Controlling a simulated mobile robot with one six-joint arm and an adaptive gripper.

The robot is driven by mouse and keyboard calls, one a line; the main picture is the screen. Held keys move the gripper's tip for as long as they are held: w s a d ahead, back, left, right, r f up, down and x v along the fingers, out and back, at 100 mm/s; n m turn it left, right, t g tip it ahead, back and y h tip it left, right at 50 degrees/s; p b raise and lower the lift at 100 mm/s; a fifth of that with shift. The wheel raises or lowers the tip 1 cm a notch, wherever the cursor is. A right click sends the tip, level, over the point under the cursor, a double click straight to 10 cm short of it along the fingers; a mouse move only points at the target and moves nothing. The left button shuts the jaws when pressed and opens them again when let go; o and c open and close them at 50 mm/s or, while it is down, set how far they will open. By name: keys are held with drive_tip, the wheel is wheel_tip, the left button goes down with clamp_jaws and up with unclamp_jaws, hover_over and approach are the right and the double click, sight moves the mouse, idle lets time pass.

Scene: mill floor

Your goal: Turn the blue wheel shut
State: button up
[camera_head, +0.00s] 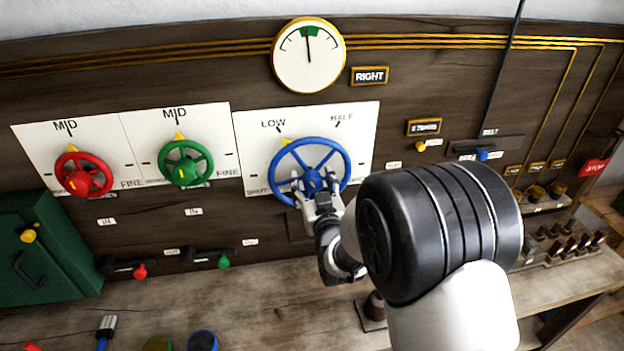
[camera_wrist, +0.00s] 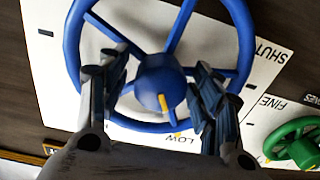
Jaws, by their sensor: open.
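The blue wheel (camera_head: 308,141) is mounted on a white panel marked LOW, HALF and SHUT. Its yellow pointer (camera_head: 286,141) is at the upper left, near LOW. My gripper (camera_head: 314,186) is open in front of the wheel's lower middle. In the wrist view, its two fingers (camera_wrist: 161,72) stand on either side of the blue hub (camera_wrist: 156,84), over the spokes. The hub has a yellow mark. I cannot tell whether the fingers touch the wheel. The gripper and wrist hide the wheel's lower part in the head view.
A red wheel (camera_head: 83,174) and a green wheel (camera_head: 185,163) are to the left, both with pointers near MID. A round gauge (camera_head: 309,56) hangs above, its needle in the green band. Small levers sit below the panels. A wooden bench (camera_head: 265,300) runs along the front.

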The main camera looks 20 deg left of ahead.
drive_tip(key=shift+w+a, duration=0.3)
drive_tip(key=shift+w, duration=0.2)
drive_tip(key=shift+c, duration=0.5)
drive_tip(key=c, duration=1)
